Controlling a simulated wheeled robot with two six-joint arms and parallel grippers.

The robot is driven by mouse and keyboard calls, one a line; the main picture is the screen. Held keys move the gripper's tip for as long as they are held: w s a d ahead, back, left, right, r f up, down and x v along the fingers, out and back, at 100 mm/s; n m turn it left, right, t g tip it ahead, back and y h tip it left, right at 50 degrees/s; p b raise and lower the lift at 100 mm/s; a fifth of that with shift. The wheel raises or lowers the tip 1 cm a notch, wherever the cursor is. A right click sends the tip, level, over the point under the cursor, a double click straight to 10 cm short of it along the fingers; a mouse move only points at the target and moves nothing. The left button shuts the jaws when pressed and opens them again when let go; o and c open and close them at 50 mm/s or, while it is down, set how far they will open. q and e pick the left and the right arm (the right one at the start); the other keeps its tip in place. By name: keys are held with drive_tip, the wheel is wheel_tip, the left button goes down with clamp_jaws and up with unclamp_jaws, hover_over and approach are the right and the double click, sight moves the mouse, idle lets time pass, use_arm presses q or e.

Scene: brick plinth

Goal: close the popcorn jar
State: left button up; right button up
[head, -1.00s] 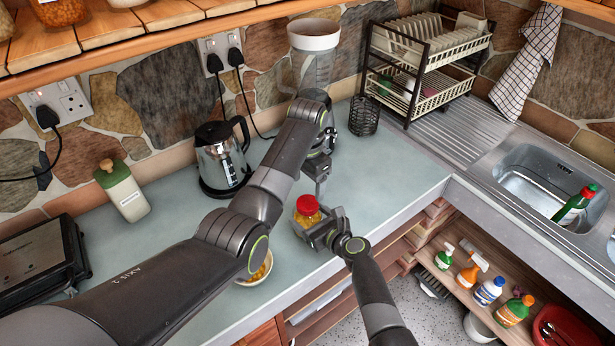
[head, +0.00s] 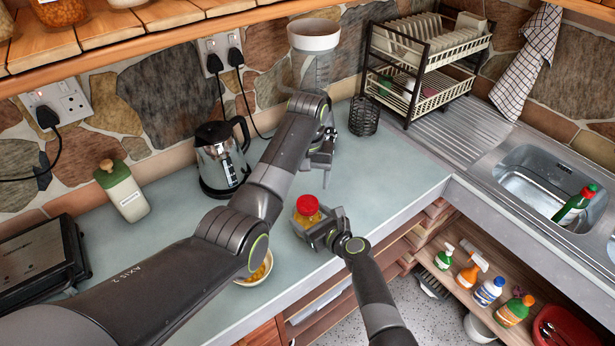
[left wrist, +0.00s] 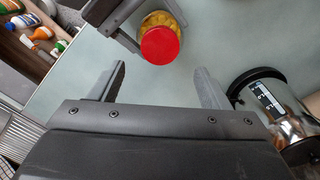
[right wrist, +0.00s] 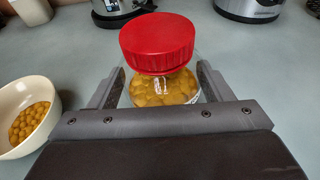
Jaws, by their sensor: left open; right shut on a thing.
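The popcorn jar (head: 306,221) stands on the counter with yellow kernels inside. Its red lid (head: 308,204) sits on its mouth; I cannot tell how tight it is. In the right wrist view the lid (right wrist: 157,42) caps the jar (right wrist: 165,92) and looks about level. My right gripper (right wrist: 162,86) is shut around the jar's body. My left gripper (left wrist: 160,82) is open and empty, apart from the lid. In the left wrist view the lid (left wrist: 160,46) lies just beyond its fingertips. In the head view the left gripper (head: 326,172) is above and behind the jar, partly hidden by its own arm.
A bowl of kernels (right wrist: 18,98) stands beside the jar. A kettle (head: 220,160), a green-topped bottle (head: 125,195) and a black grill (head: 38,262) stand farther left. A dark mesh holder (head: 364,116) and dish rack (head: 425,60) are behind. The counter right of the jar is clear.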

sight(308, 202)
use_arm(q)
drive_tip(key=shift+f, duration=4)
drive_tip(key=c, duration=1)
drive_tip(key=o, duration=1.2)
drive_tip(key=shift+c, duration=0.2)
drive_tip(key=shift+r, duration=0.15)
wheel_tip(308, 202, up, 12)
